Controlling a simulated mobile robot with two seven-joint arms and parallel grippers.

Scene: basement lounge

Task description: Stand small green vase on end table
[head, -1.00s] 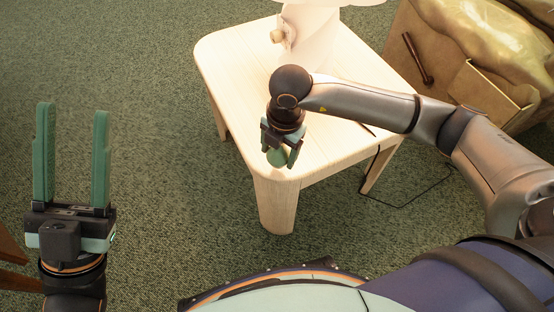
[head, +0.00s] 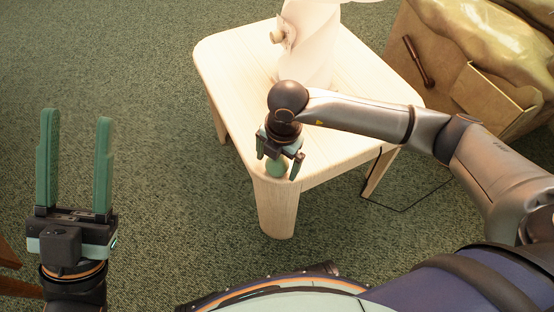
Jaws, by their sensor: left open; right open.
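The small green vase (head: 277,168) is on the near corner of the pale wooden end table (head: 234,67). It is partly hidden under my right gripper (head: 278,170), and it looks upright. My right gripper points down over the vase with its fingers open, one on each side and apart from it. My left gripper (head: 75,162) is open and empty, fingers up, over the carpet left of the table.
A pale lamp (head: 312,45) with a small knob stands on the table behind my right gripper. A brown wooden piece of furniture with a shiny gold cushion (head: 480,35) stands at the upper right. A dark cord (head: 412,204) lies on the carpet.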

